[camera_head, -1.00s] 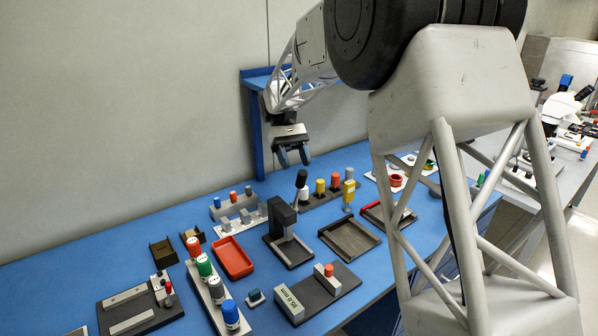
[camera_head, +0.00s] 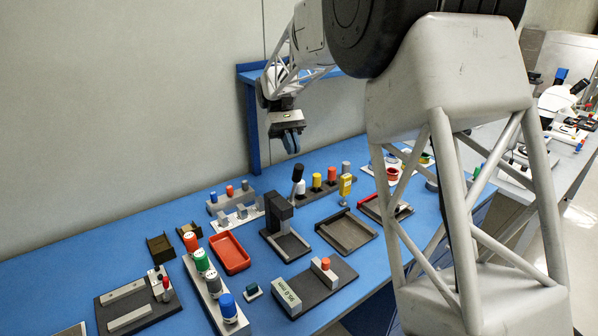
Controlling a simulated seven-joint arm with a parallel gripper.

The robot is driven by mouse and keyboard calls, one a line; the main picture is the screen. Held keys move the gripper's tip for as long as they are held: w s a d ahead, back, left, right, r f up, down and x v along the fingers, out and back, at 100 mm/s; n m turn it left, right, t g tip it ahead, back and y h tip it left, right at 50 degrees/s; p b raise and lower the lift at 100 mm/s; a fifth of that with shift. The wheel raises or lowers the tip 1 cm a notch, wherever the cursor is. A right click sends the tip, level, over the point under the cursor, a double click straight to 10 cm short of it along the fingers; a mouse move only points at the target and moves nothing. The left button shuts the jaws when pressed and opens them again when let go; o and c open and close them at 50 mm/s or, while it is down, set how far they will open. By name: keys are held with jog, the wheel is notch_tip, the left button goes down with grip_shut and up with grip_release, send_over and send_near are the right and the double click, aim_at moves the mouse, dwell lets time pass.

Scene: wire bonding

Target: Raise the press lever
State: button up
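The press (camera_head: 277,212) is a dark grey upright block on a flat dark base, in the middle of the blue bench. Its lever (camera_head: 297,173) has a black knob on a thin shaft and stands up steeply at the block's right side, leaning slightly right. My gripper (camera_head: 293,150) points down in the air above and behind the press, with a visible gap between its fingertips and the knob. It touches nothing and appears empty. Its blue-grey fingers overlap from this angle, so their opening is unclear.
Several coloured cylinders stand in a rack (camera_head: 330,190) close behind the lever. A red tray (camera_head: 231,253) lies left of the press, a dark tray (camera_head: 348,234) right. A blue shelf post (camera_head: 250,130) rises behind. My arm's large links cover the right side.

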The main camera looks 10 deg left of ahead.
jog(key=s+d+r, duration=0.1)
jog(key=s+d, duration=0.1)
jog(key=d, duration=0.1)
jog(key=s+d+r+m+t+y, duration=0.1)
jog(key=s+d, duration=0.1)
jog(key=d, duration=0.1)
jog(key=s+d+r+t, duration=0.1)
jog(key=s+d, duration=0.1)
jog(key=d, duration=0.2)
jog(key=shift+s+r+y, duration=0.25)
jog(key=shift+r+y, duration=0.15)
grip_shut()
jog(key=s+d+f+m+t+y, duration=0.2)
jog(key=s+d+t, duration=0.3)
jog(key=s+d, duration=0.65)
jog(key=s+d+f+m+t+y, duration=0.15)
jog(key=s+d+t, duration=0.25)
jog(key=s+d, duration=0.75)
jog(key=w+a+f+n+t+y, duration=0.2)
jog(key=w+a+f+n+t, duration=0.55)
jog(key=w+a+t, duration=0.2)
jog(key=a+f+n+t+y, duration=0.3)
jog(key=a+n+t+y, duration=0.3)
jog(key=a+n+y, duration=0.3)
jog(key=shift+w+a+n+y, duration=0.4)
jog(key=shift+a+n, duration=1.1)
jog(key=shift+n, duration=1)
